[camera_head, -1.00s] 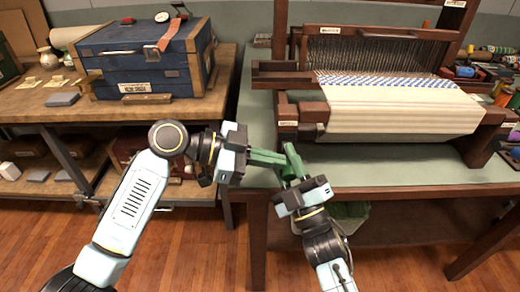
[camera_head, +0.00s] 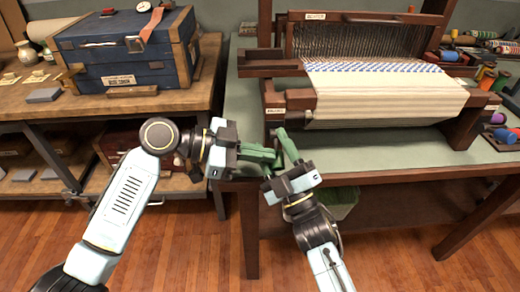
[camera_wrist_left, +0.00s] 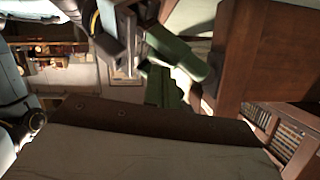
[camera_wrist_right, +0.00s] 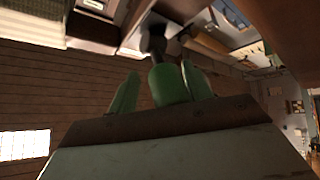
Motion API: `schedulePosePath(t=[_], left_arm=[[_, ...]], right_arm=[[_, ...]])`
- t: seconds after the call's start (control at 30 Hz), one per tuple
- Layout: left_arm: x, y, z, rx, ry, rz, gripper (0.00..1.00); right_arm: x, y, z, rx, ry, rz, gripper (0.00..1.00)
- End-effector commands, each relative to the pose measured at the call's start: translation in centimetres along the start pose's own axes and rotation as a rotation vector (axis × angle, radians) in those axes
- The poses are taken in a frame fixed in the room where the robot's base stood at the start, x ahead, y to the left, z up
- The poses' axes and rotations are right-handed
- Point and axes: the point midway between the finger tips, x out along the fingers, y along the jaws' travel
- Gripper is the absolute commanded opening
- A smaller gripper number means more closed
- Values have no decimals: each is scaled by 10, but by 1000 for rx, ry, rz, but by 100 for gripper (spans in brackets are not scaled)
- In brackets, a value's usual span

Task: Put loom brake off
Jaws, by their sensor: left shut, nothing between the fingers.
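The loom (camera_head: 385,100) stands on the green-topped table, with cream cloth and a blue-white woven band. A dark wooden end piece with a small white label (camera_head: 275,111) is at its near left; I cannot make out which part is the brake. My left gripper (camera_head: 274,157) is shut and empty near the table's front left corner, left of and nearer than the loom. My right gripper (camera_head: 282,150) is beside it, with its green fingers apart in the right wrist view (camera_wrist_right: 163,85).
A blue chest (camera_head: 130,50) stands on the wooden bench (camera_head: 190,98) at left. Thread spools (camera_head: 487,80) lie right of the loom. A gap separates bench and table. The green tabletop (camera_head: 380,155) in front of the loom is clear.

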Motion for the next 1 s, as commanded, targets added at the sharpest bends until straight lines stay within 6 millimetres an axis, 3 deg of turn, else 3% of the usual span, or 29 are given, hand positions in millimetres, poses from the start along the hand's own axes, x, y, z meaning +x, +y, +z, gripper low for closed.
schedulePosePath(t=[0.27, 0.7, 1.0], left_arm=[[1, 1, -4, 5, 9, 3, 0], [0, 0, -5, 6, 10, 0, 0], [0, 0, -5, 6, 10, 0, 0]], right_arm=[[-7, 0, 1, 0, -4, -1, 49], [-92, -1, 0, -1, -4, -4, 49], [-121, -2, 3, 5, -17, -9, 49]])
